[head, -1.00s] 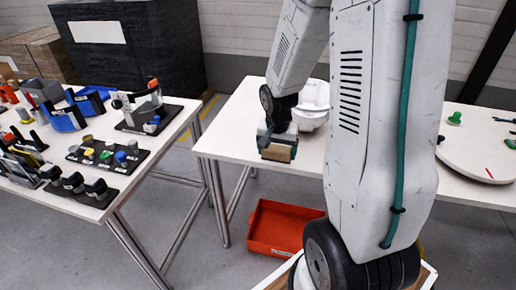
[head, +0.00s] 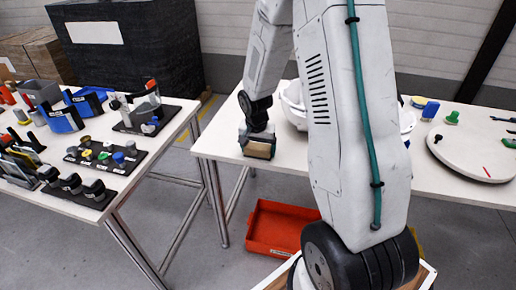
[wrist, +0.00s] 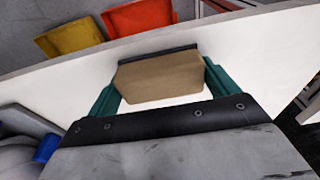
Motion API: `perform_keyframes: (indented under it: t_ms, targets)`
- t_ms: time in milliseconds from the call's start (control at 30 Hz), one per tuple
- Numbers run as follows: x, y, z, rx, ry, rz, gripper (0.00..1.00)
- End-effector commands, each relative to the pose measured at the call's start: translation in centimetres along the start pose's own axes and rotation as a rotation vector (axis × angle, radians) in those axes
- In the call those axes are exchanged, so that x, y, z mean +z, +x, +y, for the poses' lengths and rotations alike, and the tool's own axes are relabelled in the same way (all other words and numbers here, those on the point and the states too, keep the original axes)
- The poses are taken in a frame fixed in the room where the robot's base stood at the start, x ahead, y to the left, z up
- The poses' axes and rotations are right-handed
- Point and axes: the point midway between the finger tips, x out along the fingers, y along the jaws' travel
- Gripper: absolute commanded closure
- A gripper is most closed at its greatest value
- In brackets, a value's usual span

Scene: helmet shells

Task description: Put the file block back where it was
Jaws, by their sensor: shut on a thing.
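The file block (wrist: 160,77) is a tan block with a dark strip along one long edge. My gripper (head: 257,148) is shut on it, and in the wrist view its teal fingers (wrist: 162,85) press the block's two ends. In the head view the block (head: 259,151) hangs at the left end of the white middle table (head: 350,168), near its front edge. I cannot tell how high it is above the table top. The place the block came from cannot be made out for certain.
White helmet shells (head: 291,103) stand right behind my gripper, partly hidden by my arm. A round white board (head: 470,155) lies at the right. The left table (head: 160,150) carries black tool holders (head: 108,160). A red bin (head: 276,228) is on the floor below.

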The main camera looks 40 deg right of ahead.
Motion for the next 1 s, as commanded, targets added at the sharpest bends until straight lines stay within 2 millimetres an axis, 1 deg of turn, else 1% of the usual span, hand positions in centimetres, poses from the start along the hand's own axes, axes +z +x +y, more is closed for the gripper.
perform_keyframes:
  t_ms: [133,167,200,433,567,667,900,1000]
  targets:
    - [0.1,0.4,0.0,0.001,0.0,-0.001,0.32]
    - [0.1,0.3,0.0,0.001,0.0,-0.001,0.05]
    - [0.1,0.3,0.0,0.001,0.0,-0.001,0.0]
    - [0.0,0.2,0.0,0.0,0.0,0.0,0.0]
    - [-0.1,-0.9,0.0,-0.002,0.0,0.002,0.0]
    - [-0.1,-2.7,-0.1,-0.003,0.0,0.004,0.0]
    - [-0.1,-8.0,-0.1,-0.003,-0.001,0.004,0.0]
    - [0.0,-9.7,-0.1,-0.003,0.0,0.003,0.0]
